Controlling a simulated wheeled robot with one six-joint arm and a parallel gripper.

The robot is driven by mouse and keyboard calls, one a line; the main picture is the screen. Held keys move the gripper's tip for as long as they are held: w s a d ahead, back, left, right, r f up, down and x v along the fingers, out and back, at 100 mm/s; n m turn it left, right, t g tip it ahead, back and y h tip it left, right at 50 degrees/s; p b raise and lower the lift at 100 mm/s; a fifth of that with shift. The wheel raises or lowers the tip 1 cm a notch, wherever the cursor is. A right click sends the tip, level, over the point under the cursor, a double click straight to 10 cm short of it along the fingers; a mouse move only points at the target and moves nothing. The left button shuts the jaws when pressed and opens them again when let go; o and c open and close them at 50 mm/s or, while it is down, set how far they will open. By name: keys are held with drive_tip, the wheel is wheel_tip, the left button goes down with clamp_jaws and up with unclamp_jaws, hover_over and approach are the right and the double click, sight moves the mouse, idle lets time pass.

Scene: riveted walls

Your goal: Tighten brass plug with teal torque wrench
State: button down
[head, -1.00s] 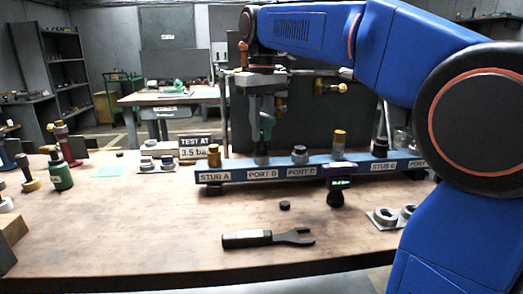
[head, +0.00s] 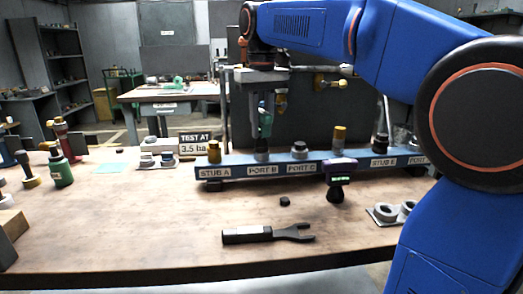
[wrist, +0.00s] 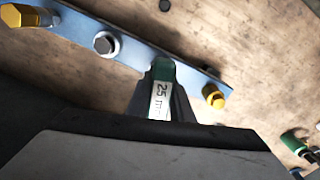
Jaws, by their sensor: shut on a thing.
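My gripper (head: 266,104) is shut on the teal torque wrench (head: 265,124), which hangs upright over PORT B of the blue manifold bar (head: 230,170). In the wrist view the wrench (wrist: 161,92) shows a green body and a white label reading 25. Its lower end meets or nearly meets the grey fitting (head: 261,154) at PORT B; contact is unclear and any plug there is hidden. A brass plug (head: 214,152) stands on STUB A, also in the wrist view (wrist: 213,96). Another brass piece (head: 340,138) stands right of PORT C.
A dark open-ended spanner (head: 265,234) and a black cap (head: 285,201) lie in front of the bar.

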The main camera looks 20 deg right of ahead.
sight(262, 111)
drive_tip(key=shift+m, duration=1.2)
drive_tip(key=shift+m, duration=1.2)
drive_tip(key=shift+m, duration=1.1)
drive_tip(key=shift+r, duration=1.6)
drive_tip(key=shift+r, duration=1.95)
